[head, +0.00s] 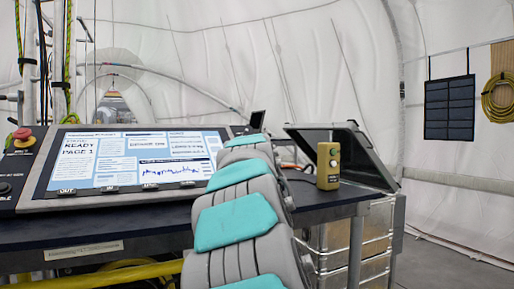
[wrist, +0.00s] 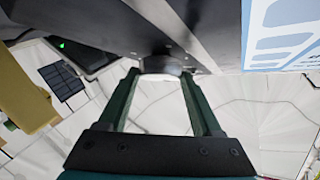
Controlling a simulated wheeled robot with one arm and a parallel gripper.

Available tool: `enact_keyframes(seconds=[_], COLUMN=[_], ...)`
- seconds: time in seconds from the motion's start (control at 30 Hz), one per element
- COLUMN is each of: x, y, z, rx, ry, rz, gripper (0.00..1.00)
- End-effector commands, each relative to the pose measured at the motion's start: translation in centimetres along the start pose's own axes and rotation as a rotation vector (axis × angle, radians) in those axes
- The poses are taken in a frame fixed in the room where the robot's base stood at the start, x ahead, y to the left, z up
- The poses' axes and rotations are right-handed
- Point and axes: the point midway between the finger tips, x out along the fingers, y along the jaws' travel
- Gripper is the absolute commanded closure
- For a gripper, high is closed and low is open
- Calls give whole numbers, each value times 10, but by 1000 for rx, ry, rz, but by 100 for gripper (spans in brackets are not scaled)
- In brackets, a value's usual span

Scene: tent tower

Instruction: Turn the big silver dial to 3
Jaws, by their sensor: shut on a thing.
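In the wrist view, the two green fingers of my gripper (wrist: 160,74) reach up to a dark grey round knob (wrist: 160,65) on the underside of a dark panel edge. The knob sits between the fingertips, and my gripper is shut on it. I take this knob to be the big silver dial; it is seen edge-on, and its numbers and pointer do not show. In the head view, my grey arm with teal pads covers the right part of the console (head: 60,208), so the gripper and dial are hidden there.
A lit display (head: 140,158) slopes on the console, with a red stop button (head: 22,134) at its left. A tan box (head: 328,166) stands right of my arm, before a dark open-lidded case (head: 355,150). A dark panel (head: 449,108) hangs on the tent wall. Floor at right is clear.

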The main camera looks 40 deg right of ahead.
Motion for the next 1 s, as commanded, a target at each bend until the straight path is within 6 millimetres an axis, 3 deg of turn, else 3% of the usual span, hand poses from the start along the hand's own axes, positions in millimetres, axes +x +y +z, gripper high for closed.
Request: enact_keyframes(seconds=[0.37,0.4,0.67,1.0], x=[0,0,0,-2], y=[-1,-1,0,0], z=[3,3,2,1], rx=[1,1,1,1], ry=[-4,-4,-3,-1], rz=[2,2,2,2], gripper=[90,32,4,4])
